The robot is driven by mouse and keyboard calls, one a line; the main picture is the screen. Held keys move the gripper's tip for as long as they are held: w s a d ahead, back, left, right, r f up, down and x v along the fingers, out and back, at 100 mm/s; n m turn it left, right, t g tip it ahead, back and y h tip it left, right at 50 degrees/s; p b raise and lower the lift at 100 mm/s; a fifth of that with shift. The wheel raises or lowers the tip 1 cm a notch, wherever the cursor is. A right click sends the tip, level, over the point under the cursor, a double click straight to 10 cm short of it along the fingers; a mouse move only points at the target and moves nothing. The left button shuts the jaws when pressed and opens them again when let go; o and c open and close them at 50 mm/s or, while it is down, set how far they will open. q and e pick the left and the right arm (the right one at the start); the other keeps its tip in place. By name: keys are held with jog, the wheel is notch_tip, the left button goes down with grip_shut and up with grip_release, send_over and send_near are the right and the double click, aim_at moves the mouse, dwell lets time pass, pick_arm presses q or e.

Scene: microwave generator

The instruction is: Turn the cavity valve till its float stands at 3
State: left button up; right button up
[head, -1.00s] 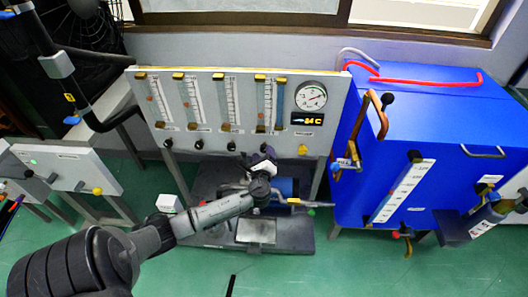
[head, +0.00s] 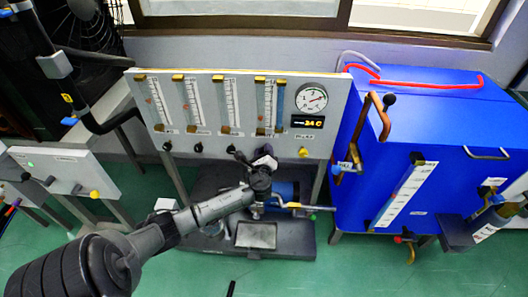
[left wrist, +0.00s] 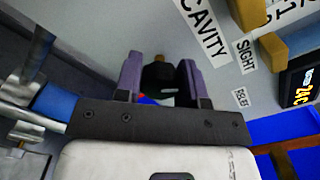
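The cavity flowmeter (head: 267,104) is the fourth scaled tube on the grey panel, beside a blue tube. A small reddish spot shows low on it; the float's reading is too small to tell. The CAVITY label (left wrist: 203,28) shows in the left wrist view. A black valve knob (left wrist: 159,78) is below it, between the purple fingers of my left gripper (left wrist: 160,80). The fingers are apart at its two sides; firm contact is not visible. In the head view my left gripper (head: 262,158) hides this knob below the panel's fourth tube.
Several other black knobs (head: 199,147) line the panel's lower edge to the left. A yellow knob (head: 303,152) sits to the right, below the gauge (head: 311,97) and the 24 C display (head: 307,121). A blue cabinet (head: 445,135) with pipes stands right. Equipment is on a dark base (head: 290,243) below.

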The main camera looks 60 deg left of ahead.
pick_arm(q)
jog(key=c, duration=0.5)
jog(key=shift+o, duration=0.2)
jog(key=shift+r+p, duration=0.15)
jog(key=shift+p, duration=0.2)
jog(key=shift+n, duration=0.3)
jog(key=o, duration=0.9)
jog(key=shift+o, duration=0.2)
jog(key=shift+s+d+p, duration=0.15)
jog(key=shift+d+p, duration=0.1)
jog(key=shift+p, duration=0.05)
jog(key=p+v, duration=0.4)
jog(key=v, duration=0.9)
jog(key=shift+p, duration=0.35)
